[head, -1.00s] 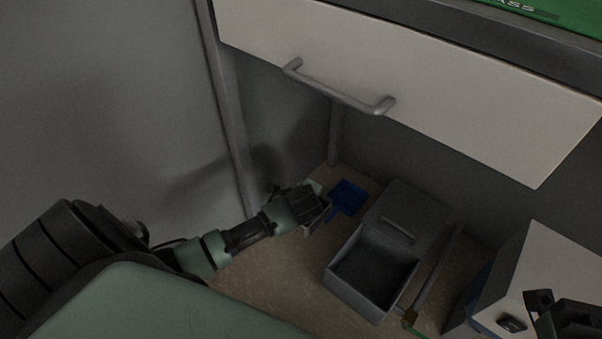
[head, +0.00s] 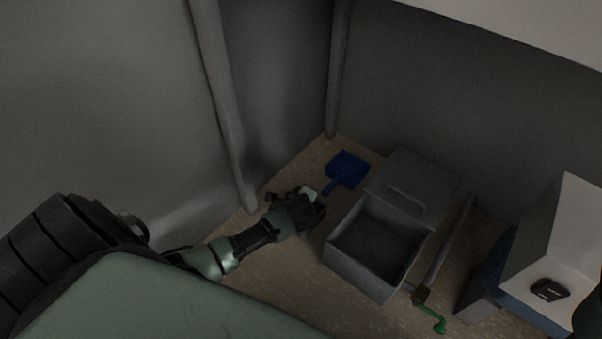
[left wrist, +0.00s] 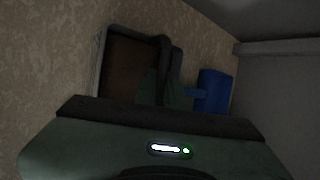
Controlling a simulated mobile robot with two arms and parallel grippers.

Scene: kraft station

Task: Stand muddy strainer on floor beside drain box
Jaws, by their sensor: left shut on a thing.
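The muddy strainer (left wrist: 128,66) shows in the left wrist view as a shallow rectangular frame with a dark rim and a brown inside. My left gripper (left wrist: 165,78) is shut on its edge. In the head view my left gripper (head: 314,213) is low over the floor, just left of the drain box, and hides nearly all of the strainer. I cannot tell whether the strainer touches the floor. The drain box (head: 362,276) is a grey bin with an open dark compartment in front and a handled cover behind.
A blue dustpan (head: 347,168) lies behind my left gripper; it also shows in the left wrist view (left wrist: 214,92). A grey pipe with a green-handled valve (head: 430,318) lies right of the drain box. A white and blue box (head: 550,255) stands farther right. Floor in front is bare.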

